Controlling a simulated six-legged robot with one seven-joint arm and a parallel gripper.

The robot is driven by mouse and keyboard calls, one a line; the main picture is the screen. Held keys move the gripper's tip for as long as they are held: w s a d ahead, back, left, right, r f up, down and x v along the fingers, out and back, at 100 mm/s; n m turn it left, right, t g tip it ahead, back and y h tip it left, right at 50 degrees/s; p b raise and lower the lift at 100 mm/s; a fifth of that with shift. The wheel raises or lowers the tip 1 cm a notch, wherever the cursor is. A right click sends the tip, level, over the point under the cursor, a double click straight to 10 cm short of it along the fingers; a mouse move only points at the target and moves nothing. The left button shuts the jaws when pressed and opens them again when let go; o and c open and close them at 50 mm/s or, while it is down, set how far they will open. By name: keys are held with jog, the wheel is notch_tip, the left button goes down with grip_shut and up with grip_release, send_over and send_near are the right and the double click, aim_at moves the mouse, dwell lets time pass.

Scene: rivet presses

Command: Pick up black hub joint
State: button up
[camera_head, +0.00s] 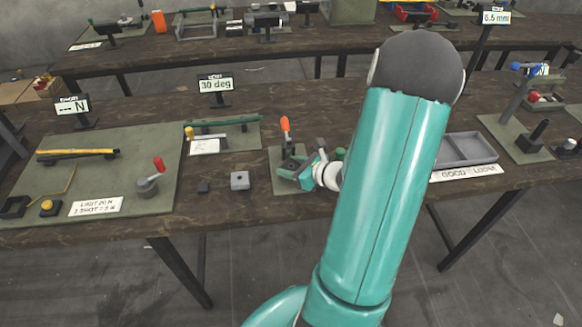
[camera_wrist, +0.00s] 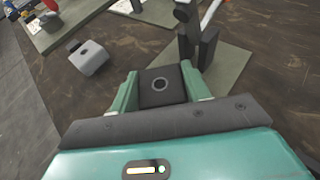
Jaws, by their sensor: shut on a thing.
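The black hub joint (camera_wrist: 162,86), a dark square block with a round hole in its face, sits between the two teal fingers in the wrist view. My gripper (camera_wrist: 161,80) is shut on it, with a finger against each side. In the head view my gripper (camera_head: 293,170) is over the small green mat, in front of the orange-handled press. The held hub joint cannot be made out clearly there. The wrist view does not show clearly how high it is above the surface.
The orange-handled press (camera_head: 285,126) stands close behind my gripper. A grey divided tray (camera_head: 466,148) is to the right. Bare wood lies around the grey block.

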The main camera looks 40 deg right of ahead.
jog(key=shift+r, duration=0.45)
jog(key=s+r, duration=1.1)
jog(key=s, duration=0.2)
jog(key=shift+s+d+r, duration=0.25)
jog(key=shift+d+r, duration=0.1)
